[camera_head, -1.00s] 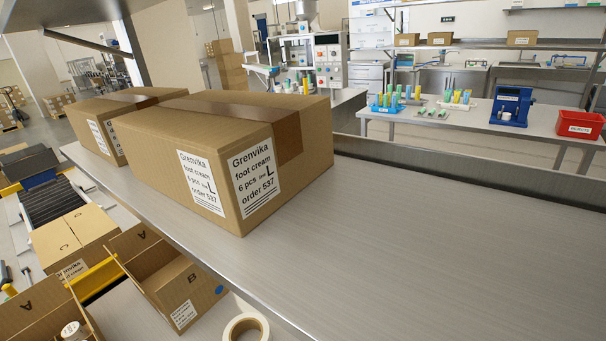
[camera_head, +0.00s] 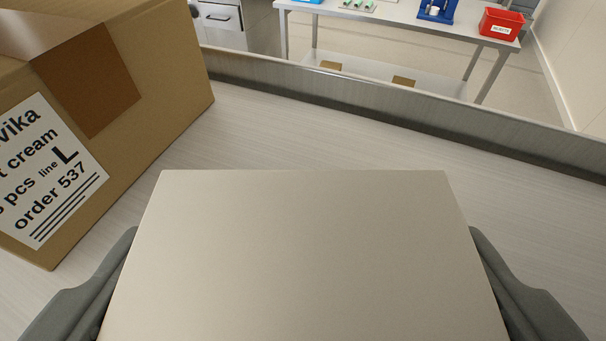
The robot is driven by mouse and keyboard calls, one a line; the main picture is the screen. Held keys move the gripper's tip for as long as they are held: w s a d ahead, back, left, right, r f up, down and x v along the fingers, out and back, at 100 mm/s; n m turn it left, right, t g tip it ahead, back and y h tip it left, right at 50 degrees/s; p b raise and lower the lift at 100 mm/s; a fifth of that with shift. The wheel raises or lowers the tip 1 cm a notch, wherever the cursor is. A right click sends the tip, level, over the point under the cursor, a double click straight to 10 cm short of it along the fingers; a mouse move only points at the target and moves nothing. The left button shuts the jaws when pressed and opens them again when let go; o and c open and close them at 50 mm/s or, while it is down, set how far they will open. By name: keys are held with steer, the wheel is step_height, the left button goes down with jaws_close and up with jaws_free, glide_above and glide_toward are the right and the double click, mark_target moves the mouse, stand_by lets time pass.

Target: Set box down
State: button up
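A plain beige-grey box (camera_head: 300,250) fills the lower middle of the head camera view, its smooth flat face toward me. My gripper (camera_head: 303,235) has a dark grey finger on each side of it, left and right, and appears shut on it. The box is over or on the brushed metal shelf (camera_head: 330,135); its underside is hidden, so I cannot tell whether it touches. Left of it stands a large brown carton (camera_head: 165,85) with a white "order 537" label, with a gap of bare shelf between them.
The shelf has a raised metal edge (camera_head: 400,108) at the back. Bare shelf shows behind and to the right of the held box. Beyond the edge is a separate table (camera_head: 390,22) with a red bin (camera_head: 501,23) and a blue stand (camera_head: 436,10).

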mark_target(304, 282)
steer(key=shift+w, duration=0.95)
steer(key=shift+w+f, duration=0.15)
steer(key=shift+w, duration=0.05)
steer(key=shift+f, duration=1.6)
steer(key=shift+s, duration=0.1)
steer(key=o, duration=0.9)
steer(key=shift+f, duration=0.1)
steer(key=shift+v, duration=6.05)
